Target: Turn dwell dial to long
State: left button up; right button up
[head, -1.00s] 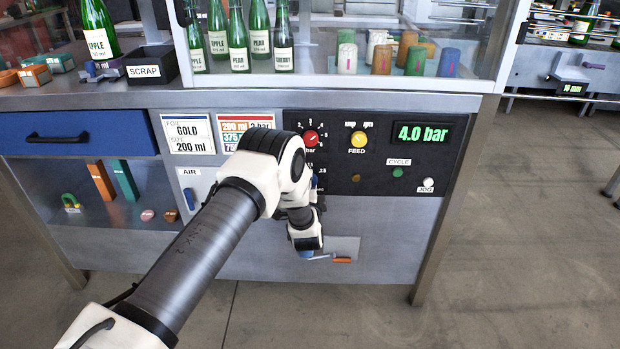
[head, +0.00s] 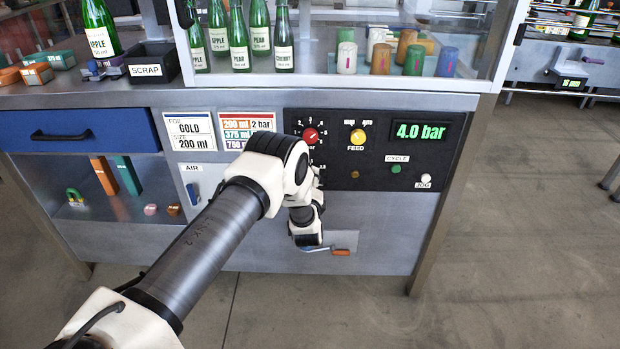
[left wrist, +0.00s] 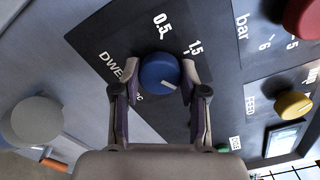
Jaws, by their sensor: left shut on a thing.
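The blue dwell dial (left wrist: 160,72) sits on the dark panel in the left wrist view, with the fingers of my left gripper (left wrist: 160,88) on either side of it, shut on it. Its white pointer mark faces the lower right of that picture. The printed marks 0.5 and 1.5 stand above and to the right of the dial; part of the lettering is hidden by a finger. In the head view, my left wrist and arm hide the dial and fingertips. My right gripper is not in view.
The panel also carries a red bar knob (head: 310,135), a yellow feed knob (head: 358,137), a display reading 4.0 bar (head: 421,131) and a green cycle button (head: 396,169). An orange-handled crank (head: 341,252) is below my wrist. Bottles stand behind glass above.

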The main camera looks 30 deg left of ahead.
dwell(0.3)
pick_arm(q)
jog(key=o, duration=1.1)
jog(key=shift+o, duration=0.2)
jog(key=v, duration=1.2)
jog(key=shift+w, duration=0.1)
